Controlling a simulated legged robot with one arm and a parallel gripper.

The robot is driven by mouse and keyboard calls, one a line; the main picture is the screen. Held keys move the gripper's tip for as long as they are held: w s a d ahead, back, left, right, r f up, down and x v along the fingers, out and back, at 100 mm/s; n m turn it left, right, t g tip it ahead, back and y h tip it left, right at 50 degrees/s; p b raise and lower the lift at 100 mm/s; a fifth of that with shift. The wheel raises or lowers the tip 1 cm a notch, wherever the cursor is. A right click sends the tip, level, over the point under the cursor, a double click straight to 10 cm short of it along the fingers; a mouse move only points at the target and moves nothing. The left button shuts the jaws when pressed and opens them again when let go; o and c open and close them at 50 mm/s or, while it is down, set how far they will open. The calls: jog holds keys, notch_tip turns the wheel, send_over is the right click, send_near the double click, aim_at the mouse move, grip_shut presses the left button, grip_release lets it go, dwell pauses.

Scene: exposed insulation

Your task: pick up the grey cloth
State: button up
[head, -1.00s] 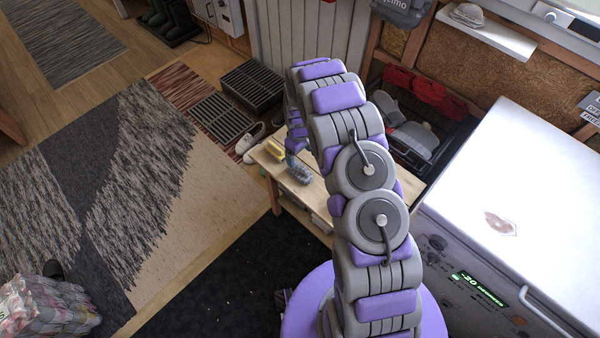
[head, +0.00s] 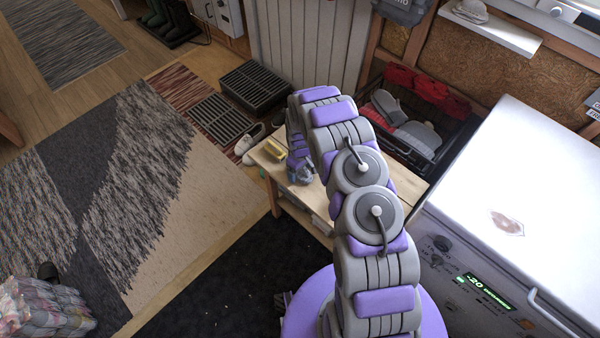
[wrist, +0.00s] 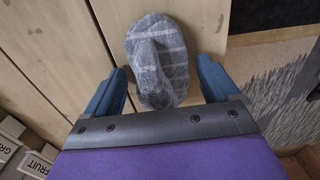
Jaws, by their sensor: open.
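The grey cloth (wrist: 157,60) is a crumpled bundle with pale stripes, lying on a light wooden bench (wrist: 60,35) in the wrist view. My gripper (wrist: 165,88) is open, with one blue finger on each side of the cloth's near end. The cloth's far end reaches beyond the fingertips. I cannot tell whether the fingers touch it. In the head view, a small part of the cloth (head: 301,176) shows under my arm at the bench (head: 335,205); most of it is hidden there.
A white chest freezer (head: 510,190) stands close on the right. A dark crate with red and grey items (head: 415,110) is behind the bench. A patterned rug (head: 150,190) covers the floor to the left.

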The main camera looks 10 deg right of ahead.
jog(key=shift+r, duration=0.1)
jog(key=c, duration=1.1)
jog(key=shift+r, duration=0.55)
notch_tip(320, 180, up, 2)
jog(key=shift+w+r+p, duration=0.1)
jog(key=shift+r+p, duration=0.15)
jog(key=shift+p, duration=0.45)
jog(key=s+p, duration=0.1)
jog(key=s, duration=0.4)
jog(key=s+r+p, duration=0.1)
jog(key=s, duration=0.4)
jog(key=s+p, duration=0.1)
jog(key=s, duration=0.5)
jog(key=shift+d+r, duration=0.1)
jog(key=shift+r, duration=0.1)
